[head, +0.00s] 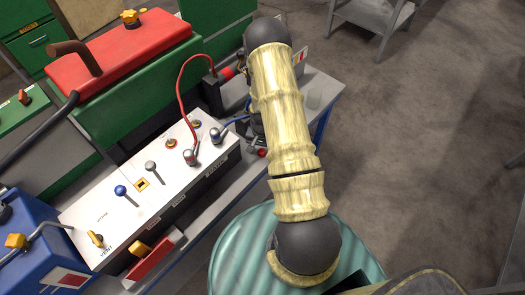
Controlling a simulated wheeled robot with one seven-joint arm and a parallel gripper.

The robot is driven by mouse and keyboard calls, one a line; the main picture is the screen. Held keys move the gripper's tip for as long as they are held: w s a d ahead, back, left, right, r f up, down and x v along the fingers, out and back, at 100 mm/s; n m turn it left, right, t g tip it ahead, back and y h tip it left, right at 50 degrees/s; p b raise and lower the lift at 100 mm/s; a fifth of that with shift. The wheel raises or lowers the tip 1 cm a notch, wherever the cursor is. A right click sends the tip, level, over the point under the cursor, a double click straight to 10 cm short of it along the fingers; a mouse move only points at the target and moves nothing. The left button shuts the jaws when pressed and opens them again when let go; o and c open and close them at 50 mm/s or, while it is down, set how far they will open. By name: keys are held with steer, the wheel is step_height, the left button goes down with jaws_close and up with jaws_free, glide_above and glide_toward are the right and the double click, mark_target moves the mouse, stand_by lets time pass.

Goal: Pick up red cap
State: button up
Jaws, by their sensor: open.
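A small round red thing (262,153), possibly the red cap, shows just left of my arm, low at the edge of the grey bench. I cannot tell for sure which is the cap. My arm, in a pale yellow sleeve with dark joints, stretches from the bottom up to the top middle and covers part of the bench. I cannot make out my gripper's fingers; the arm hides what lies behind it.
A white control panel (126,196) with knobs and a red cable (183,95) stands on the bench at left. A red lid (125,50) on a green box lies behind it. A ribbed teal drum (232,255) stands below my arm.

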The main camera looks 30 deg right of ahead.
mark_target(261, 151)
steer(key=shift+w+a, duration=0.1)
steer(key=shift+c, duration=0.4)
steer(key=c, duration=0.9)
steer(key=shift+c, duration=0.2)
step_height(261, 151, up, 10)
steer(key=b, duration=0.1)
stand_by(0.4)
